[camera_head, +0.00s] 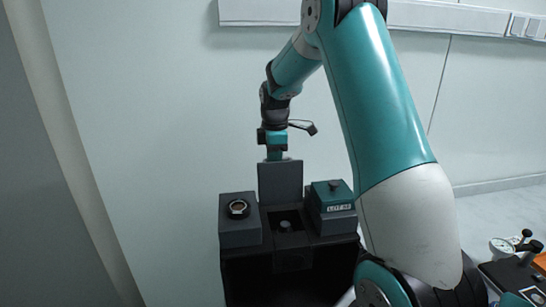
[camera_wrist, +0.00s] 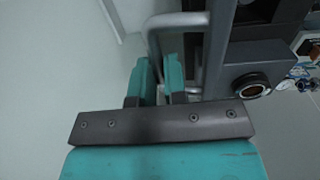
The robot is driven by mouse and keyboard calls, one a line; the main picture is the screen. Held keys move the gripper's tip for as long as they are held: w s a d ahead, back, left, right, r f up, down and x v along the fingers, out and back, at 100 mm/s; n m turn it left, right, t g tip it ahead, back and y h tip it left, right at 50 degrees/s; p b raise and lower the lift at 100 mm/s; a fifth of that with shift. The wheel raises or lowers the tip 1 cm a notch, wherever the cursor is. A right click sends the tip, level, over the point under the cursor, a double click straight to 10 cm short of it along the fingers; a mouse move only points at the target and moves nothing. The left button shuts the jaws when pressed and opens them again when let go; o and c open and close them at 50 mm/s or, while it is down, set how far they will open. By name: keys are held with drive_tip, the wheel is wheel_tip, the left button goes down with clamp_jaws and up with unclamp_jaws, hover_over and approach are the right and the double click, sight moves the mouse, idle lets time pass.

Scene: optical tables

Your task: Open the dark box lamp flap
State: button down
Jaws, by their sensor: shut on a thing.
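The dark box (camera_head: 228,275) stands low at the centre of the head view. Its grey lamp flap (camera_head: 280,184) stands upright above the top, behind a square recess with a small round part (camera_head: 285,227) in it. My gripper (camera_head: 274,155) is at the flap's upper edge. In the wrist view, my gripper's (camera_wrist: 159,78) teal fingers are shut on the flap's grey bar handle (camera_wrist: 153,45), which runs between them. The flap shows nearly edge-on in the wrist view (camera_wrist: 217,48). The fingertips' exact contact is partly hidden.
On the box top, a dark block with a round port (camera_head: 238,208) is left of the recess and a teal-topped labelled block (camera_head: 333,195) is right. A pale wall is close behind. A table with small instruments (camera_head: 515,265) is at the lower right.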

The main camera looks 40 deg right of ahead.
idle(0.3)
drive_tip(key=c, duration=1.2)
unclamp_jaws()
drive_tip(key=shift+o, duration=0.2)
drive_tip(key=shift+r, duration=0.1)
wheel_tip(320, 180, up, 17)
drive_tip(key=b, duration=0.3)
drive_tip(key=shift+s+a+r, duration=0.15)
drive_tip(key=shift+s+a, duration=0.15)
drive_tip(key=shift+s, duration=0.15)
